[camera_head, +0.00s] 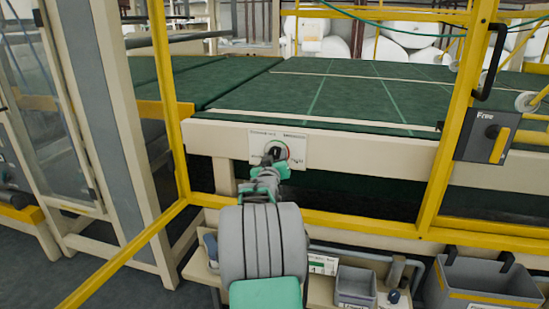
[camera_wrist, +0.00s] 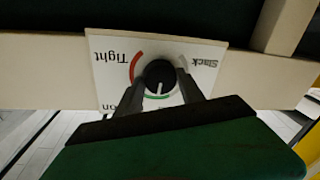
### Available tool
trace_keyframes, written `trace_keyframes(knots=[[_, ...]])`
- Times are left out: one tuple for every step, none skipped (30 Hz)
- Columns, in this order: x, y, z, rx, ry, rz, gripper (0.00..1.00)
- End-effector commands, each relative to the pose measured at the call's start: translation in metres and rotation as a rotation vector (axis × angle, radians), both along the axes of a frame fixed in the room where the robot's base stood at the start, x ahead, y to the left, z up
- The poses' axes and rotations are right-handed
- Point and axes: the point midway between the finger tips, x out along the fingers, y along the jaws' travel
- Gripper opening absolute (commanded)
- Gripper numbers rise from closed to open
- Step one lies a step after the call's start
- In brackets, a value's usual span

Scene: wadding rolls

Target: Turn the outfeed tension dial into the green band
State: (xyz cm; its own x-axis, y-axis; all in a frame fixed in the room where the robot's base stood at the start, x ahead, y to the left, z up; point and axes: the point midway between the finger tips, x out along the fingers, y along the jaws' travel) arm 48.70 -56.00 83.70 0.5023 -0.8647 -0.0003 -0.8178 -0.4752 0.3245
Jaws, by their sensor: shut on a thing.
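The tension dial (camera_wrist: 160,74) is a round black knob on a white panel (camera_wrist: 108,72), which appears upside down in the wrist view. The panel reads Tight beside a red arc (camera_wrist: 136,68) on the left and Slack on the right. A short green arc (camera_wrist: 158,97) lies below the knob. The knob's white pointer line points down toward the green arc. My gripper (camera_wrist: 161,80) has one finger on each side of the knob and is shut on it. In the head view my gripper (camera_head: 273,160) covers part of the panel (camera_head: 294,143).
The panel is on a cream rail (camera_head: 350,152) under the green conveyor bed (camera_head: 340,92). Yellow guard posts (camera_head: 170,90) stand on both sides of the opening. A dark Free switch box (camera_head: 487,134) is at right. Grey bins (camera_head: 355,286) sit below.

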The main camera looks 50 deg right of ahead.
Motion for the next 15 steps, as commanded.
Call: trace_keyframes(knots=[[-0.0007,-0.0004,0.0,-0.001,0.0,-0.002,0.05],[-0.0007,-0.0004,-0.0006,0.0,-0.001,-0.002,0.05],[-0.0008,-0.0006,-0.002,0.002,-0.007,-0.002,0.05],[-0.0009,-0.0006,-0.0031,0.005,-0.014,-0.002,0.05],[-0.0008,-0.0007,-0.0041,0.008,-0.024,-0.002,0.05],[-0.001,-0.0008,-0.0046,0.014,-0.038,-0.002,0.05],[-0.0011,-0.0009,-0.0043,0.017,-0.046,-0.002,0.05],[-0.0011,-0.0009,-0.0032,0.02,-0.051,-0.002,0.05],[-0.0011,-0.001,-0.0014,0.022,-0.054,-0.002,0.05],[-0.0012,-0.001,-0.0004,0.022,-0.054,-0.002,0.05],[-0.0012,-0.001,-0.0002,0.023,-0.054,-0.003,0.05],[-0.0012,-0.001,-0.0002,0.023,-0.054,-0.003,0.05],[-0.0012,-0.001,-0.0002,0.023,-0.054,-0.003,0.05],[-0.0013,-0.0011,-0.0002,0.022,-0.053,-0.003,0.05],[-0.0013,-0.0011,-0.0002,0.022,-0.053,-0.003,0.05]])
